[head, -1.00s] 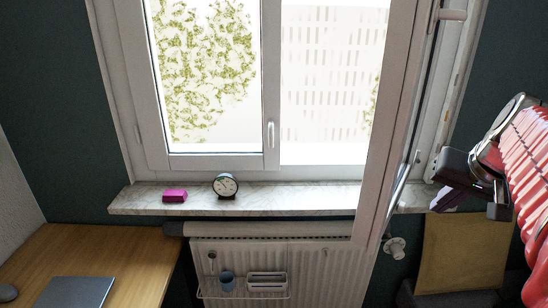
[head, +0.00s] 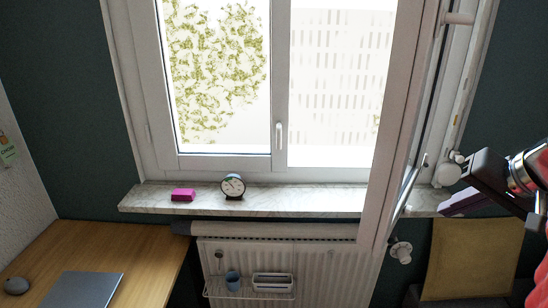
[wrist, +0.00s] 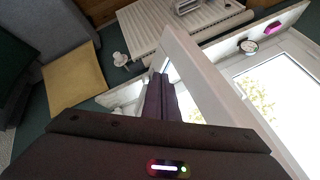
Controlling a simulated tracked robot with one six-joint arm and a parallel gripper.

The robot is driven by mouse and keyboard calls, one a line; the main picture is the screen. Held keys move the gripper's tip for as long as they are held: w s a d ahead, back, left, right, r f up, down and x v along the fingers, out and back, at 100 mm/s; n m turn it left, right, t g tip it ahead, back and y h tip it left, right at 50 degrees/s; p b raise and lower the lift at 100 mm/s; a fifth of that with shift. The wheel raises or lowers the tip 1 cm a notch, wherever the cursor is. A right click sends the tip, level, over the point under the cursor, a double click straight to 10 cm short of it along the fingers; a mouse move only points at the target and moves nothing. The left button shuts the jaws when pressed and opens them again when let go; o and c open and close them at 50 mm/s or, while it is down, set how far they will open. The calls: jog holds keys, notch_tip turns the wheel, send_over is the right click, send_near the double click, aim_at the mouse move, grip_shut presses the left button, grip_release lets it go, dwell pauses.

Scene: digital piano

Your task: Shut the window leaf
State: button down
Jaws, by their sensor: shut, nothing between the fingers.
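The white window leaf (head: 402,130) stands open, swung into the room on the right side of the window. Its edge-on frame crosses the right pane and reaches below the sill. The leaf also shows in the wrist view (wrist: 198,72), slanting just right of my fingers. My gripper (head: 450,188) is shut and empty, to the right of the leaf in the head view. In the wrist view my gripper (wrist: 159,80) points toward the leaf's inner side. I cannot tell whether the fingers touch it. The other leaf (head: 225,162), at left, is shut.
On the marble sill (head: 300,198) stand a black alarm clock (head: 233,186) and a pink block (head: 183,194). A radiator (head: 320,265) with a hanging rack is below. A desk (head: 145,265) is at left. A yellow-brown cushion (head: 470,260) is at right.

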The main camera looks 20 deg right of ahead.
jog(key=w+a+f, duration=0.2)
jog(key=w+f, duration=0.5)
jog(key=w, duration=0.1)
jog(key=shift+w+a+f, duration=0.2)
jog(key=shift+w+a, duration=0.05)
jog(key=shift+w, duration=0.1)
jog(key=shift+w, duration=0.1)
dwell(0.4)
